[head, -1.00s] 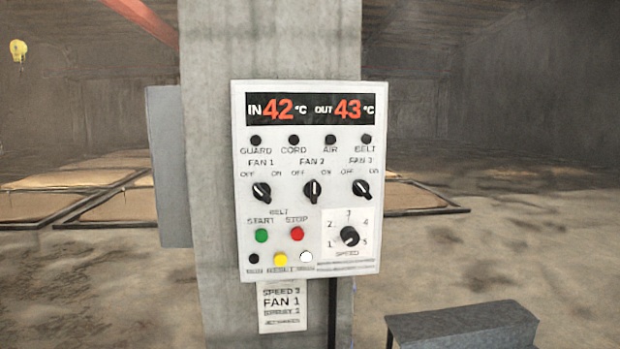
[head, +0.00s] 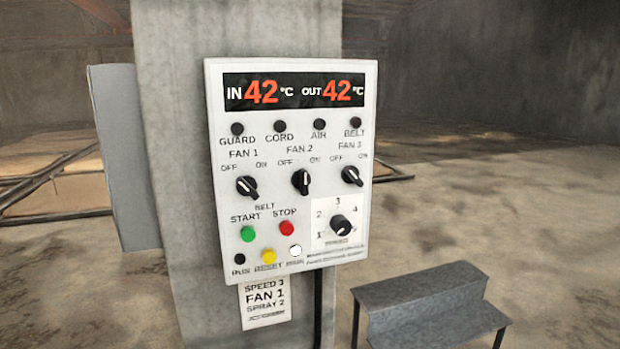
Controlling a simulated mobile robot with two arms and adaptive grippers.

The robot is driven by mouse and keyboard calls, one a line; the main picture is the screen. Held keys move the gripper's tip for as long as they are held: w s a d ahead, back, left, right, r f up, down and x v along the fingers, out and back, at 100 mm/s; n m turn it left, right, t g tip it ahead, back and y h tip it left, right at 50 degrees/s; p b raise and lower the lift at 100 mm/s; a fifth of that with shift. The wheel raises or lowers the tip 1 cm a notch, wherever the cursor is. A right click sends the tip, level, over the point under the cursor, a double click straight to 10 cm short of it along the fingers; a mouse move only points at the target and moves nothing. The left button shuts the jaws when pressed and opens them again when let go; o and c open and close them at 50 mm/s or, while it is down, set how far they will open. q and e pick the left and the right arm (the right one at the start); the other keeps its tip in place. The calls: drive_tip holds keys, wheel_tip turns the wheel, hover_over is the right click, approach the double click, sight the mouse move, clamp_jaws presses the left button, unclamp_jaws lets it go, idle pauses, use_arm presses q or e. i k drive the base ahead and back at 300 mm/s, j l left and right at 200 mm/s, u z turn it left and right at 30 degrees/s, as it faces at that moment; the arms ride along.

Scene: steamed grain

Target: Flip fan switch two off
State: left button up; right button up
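The fan 2 switch (head: 301,181) is a black rotary knob in the middle of the knob row on a white control panel (head: 213,150). Its white mark points nearly straight up, between the OFF label on the left and the ON label on the right. The fan 1 knob (head: 246,187) is to its left and the fan 3 knob (head: 352,176) to its right; both tilt toward the upper left, on their OFF side. Neither of my grippers shows in the head view.
The panel hangs on a concrete pillar (head: 172,120). Below the knobs are a green start button (head: 248,233), a red stop button (head: 286,228) and a speed dial (head: 341,225). A grey step (head: 425,300) stands at lower right. Open floor lies to the right.

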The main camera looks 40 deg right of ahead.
sight(301, 180)
drive_tip(key=i+j+z, duration=0.25)
drive_tip(key=j+z, duration=0.25)
drive_tip(key=j, duration=0.2)
drive_tip(key=i+j+z, duration=0.1)
drive_tip(key=j+z, duration=0.2)
